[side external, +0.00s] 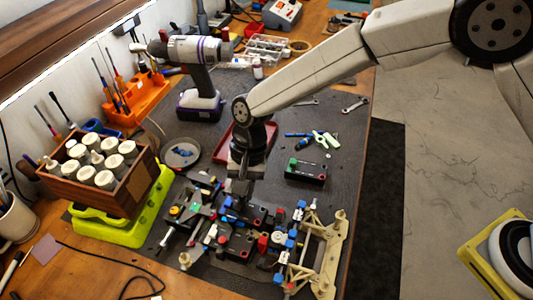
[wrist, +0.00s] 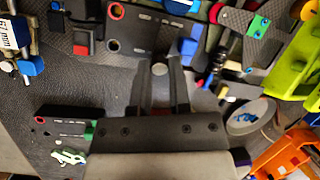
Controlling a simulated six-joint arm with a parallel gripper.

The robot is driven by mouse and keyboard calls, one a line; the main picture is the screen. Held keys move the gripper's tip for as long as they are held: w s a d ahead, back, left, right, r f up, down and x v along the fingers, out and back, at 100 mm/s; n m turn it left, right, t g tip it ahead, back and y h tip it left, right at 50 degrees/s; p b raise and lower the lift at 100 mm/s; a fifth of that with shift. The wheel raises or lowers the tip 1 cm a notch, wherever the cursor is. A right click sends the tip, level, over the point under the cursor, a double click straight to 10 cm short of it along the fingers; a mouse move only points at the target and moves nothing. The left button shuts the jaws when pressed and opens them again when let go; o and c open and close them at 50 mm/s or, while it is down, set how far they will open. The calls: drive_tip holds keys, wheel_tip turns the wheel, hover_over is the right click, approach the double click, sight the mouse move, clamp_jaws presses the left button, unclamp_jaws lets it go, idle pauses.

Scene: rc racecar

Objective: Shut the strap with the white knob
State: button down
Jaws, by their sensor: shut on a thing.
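The partly built car (side external: 235,230) lies on the dark mat, with black, blue and red parts on its chassis. My gripper (side external: 241,200) points down over the middle of the car. In the wrist view my gripper (wrist: 160,72) has its two dark fingers on either side of a small round whitish knob (wrist: 159,68), and it is shut on it. The knob sits at the near edge of a black box (wrist: 150,28) with a red ring. The strap cannot be told apart from the dark parts around it. In the side view my fingers hide the knob.
A black box with a green end (side external: 306,172) and small tools lie behind the car. A beige bumper frame (side external: 325,250) is at its right. A drill (side external: 200,75), a grey dish (side external: 182,153) and a wooden bottle crate (side external: 125,190) stand left and behind.

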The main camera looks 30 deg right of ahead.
idle(0.3)
drive_tip(key=c, duration=0.6)
unclamp_jaws()
drive_tip(key=shift+v, duration=3.9)
drive_tip(key=shift+s, duration=0.1)
